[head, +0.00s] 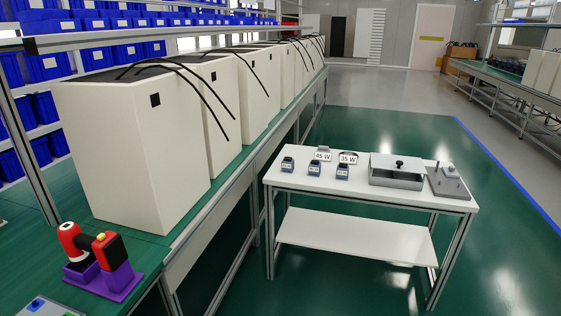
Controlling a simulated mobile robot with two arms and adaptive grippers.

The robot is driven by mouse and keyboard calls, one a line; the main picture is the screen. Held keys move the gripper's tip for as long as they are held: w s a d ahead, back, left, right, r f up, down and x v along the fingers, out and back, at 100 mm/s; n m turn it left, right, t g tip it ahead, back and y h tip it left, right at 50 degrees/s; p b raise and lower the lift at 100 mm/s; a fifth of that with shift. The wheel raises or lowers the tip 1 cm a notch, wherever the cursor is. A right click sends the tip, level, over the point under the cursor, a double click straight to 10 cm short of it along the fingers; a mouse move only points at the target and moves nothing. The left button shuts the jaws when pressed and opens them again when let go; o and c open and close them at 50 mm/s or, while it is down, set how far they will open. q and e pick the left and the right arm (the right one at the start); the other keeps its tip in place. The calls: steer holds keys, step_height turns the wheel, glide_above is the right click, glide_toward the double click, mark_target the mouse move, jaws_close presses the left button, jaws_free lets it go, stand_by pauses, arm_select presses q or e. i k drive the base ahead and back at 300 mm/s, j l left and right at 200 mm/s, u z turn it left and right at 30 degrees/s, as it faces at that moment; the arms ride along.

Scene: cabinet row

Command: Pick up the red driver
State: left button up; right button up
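The red driver (73,240) rests in a purple stand (115,280) on the green workbench at the lower left of the head view. It has a red and black body, and a black and red part with a small yellow patch. The stand hides its lower parts. Neither of my grippers is in view.
A row of white cabinets (130,150) with black cables stands on the long green bench (150,245) behind the driver. A small panel (42,306) lies at the bottom left edge. A white table (300,182) with small devices and a grey metal box (397,177) stands to the right.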

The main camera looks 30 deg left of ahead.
mark_target(110, 252)
steer(key=i+l+u, duration=0.2)
steer(key=i, duration=0.2)
steer(key=i+u, duration=0.2)
steer(key=i, duration=0.2)
steer(key=i+l+u, duration=0.3)
steer(key=u, duration=2)
steer(key=i+l, duration=0.05)
steer(key=l, duration=0.05)
